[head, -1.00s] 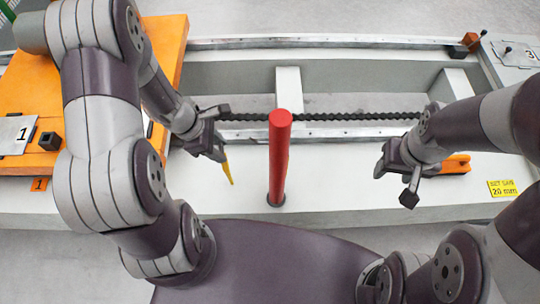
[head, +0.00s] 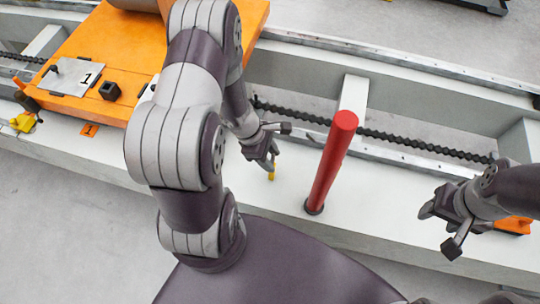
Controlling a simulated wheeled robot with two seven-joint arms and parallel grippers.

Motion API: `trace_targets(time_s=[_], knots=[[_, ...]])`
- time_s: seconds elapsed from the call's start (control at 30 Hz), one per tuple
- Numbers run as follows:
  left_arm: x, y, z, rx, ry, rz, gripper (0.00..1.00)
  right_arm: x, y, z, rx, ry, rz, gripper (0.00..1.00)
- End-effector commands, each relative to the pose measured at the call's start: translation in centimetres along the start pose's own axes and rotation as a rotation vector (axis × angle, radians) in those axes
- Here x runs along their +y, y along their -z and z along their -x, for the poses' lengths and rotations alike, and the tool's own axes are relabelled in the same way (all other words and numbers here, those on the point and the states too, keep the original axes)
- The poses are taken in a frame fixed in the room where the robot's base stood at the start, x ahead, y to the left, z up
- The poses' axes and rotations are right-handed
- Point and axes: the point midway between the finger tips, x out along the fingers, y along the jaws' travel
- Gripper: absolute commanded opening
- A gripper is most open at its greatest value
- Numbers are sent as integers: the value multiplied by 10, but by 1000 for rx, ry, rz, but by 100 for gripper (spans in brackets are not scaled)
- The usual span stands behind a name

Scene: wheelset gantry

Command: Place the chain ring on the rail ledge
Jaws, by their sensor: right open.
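A dark chain (head: 400,139) stretches along the trough beside the metal rail (head: 420,160); I cannot make out a separate chain ring. The pale ledge (head: 385,200) runs along the near side of the rail. My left gripper (head: 264,158) is low over the ledge, left of the red post; its jaw opening is hard to see. A small yellow piece (head: 272,172) shows just below its fingers, and I cannot tell whether it is held. My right gripper (head: 446,222) is open at the right, above the ledge's near edge, with nothing visible in it.
A red post (head: 332,160) stands on the ledge between my grippers. A yellow item (head: 22,122) lies at far left. An orange block (head: 513,225) sits beside my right gripper.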

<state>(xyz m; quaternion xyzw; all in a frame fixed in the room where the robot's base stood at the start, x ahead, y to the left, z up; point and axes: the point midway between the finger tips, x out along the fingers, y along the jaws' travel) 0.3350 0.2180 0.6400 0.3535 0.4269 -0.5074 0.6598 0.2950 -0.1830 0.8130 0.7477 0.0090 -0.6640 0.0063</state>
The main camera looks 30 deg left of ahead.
Motion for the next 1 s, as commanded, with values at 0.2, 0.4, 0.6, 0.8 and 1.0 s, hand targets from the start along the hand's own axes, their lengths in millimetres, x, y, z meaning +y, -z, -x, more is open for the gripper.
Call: trace_targets(time_s=[0.2, 0.4, 0.6, 0.8, 1.0], knots=[[0, 0, 0, 0, 0, 0, 66, 0, 0, 0, 0, 0, 0, 54], [0, -3, 10, 0, -1, 0, 66, 0, 1, 8, 0, 0, 0, 54], [2, -4, 62, 0, -4, 1, 66, 0, 4, 32, 0, 0, 0, 54], [1, -3, 108, 1, -2, 2, 66, 0, 6, 48, 0, 0, 0, 54], [-2, -20, 135, 40, 35, -215, 66, 0, 6, 53, 0, 0, 0, 54]])
